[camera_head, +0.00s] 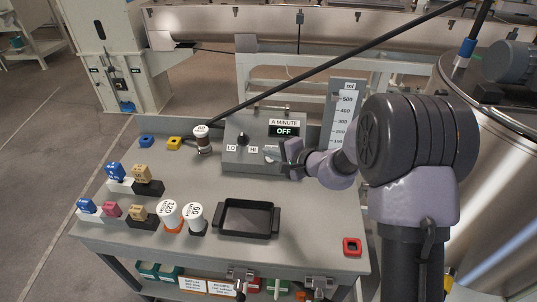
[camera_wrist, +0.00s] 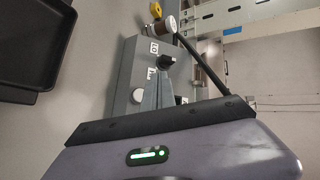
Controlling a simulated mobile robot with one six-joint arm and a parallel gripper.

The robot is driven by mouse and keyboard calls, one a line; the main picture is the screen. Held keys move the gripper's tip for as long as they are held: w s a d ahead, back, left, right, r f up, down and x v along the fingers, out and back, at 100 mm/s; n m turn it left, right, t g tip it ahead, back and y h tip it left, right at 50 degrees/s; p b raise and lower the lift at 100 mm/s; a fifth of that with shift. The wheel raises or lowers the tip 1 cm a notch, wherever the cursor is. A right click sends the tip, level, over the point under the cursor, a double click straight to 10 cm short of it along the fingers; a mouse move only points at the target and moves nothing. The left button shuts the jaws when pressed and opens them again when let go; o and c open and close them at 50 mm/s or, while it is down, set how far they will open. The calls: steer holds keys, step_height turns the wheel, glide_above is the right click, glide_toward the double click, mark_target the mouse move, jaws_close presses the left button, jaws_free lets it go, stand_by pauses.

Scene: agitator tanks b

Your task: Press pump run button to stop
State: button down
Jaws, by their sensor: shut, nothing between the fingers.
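A grey control box (camera_head: 262,132) stands at the back of the bench. My gripper (camera_head: 273,154) is shut and empty close to the front of the box. In the wrist view its fingertips (camera_wrist: 157,76) overlap the box face beside the button; contact cannot be told.
A black tray (camera_head: 247,217) lies in front of the box, and a brown-and-white jar (camera_head: 203,140) stands to its left. Several labelled blocks and jars fill the bench's left front. A graduated scale (camera_head: 346,111) stands behind on the right.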

steer(key=w+f+b, duration=0.2)
steer(key=w+f, duration=0.3)
steer(key=f, duration=0.2)
steer(key=shift+w, duration=0.2)
steer(key=shift+d, duration=0.1)
steer(key=shift+b, duration=0.35)
stand_by(1.7)
steer(key=shift+w+f+b, duration=0.3)
steer(key=shift+f+b, duration=0.05)
steer(key=shift+b, duration=0.25)
steer(key=shift+w+f+b, duration=0.25)
steer(key=shift+f+b, duration=0.05)
steer(key=shift+b, duration=0.2)
stand_by(0.5)
steer(key=shift+s+r, duration=0.55)
steer(key=shift+r, duration=0.15)
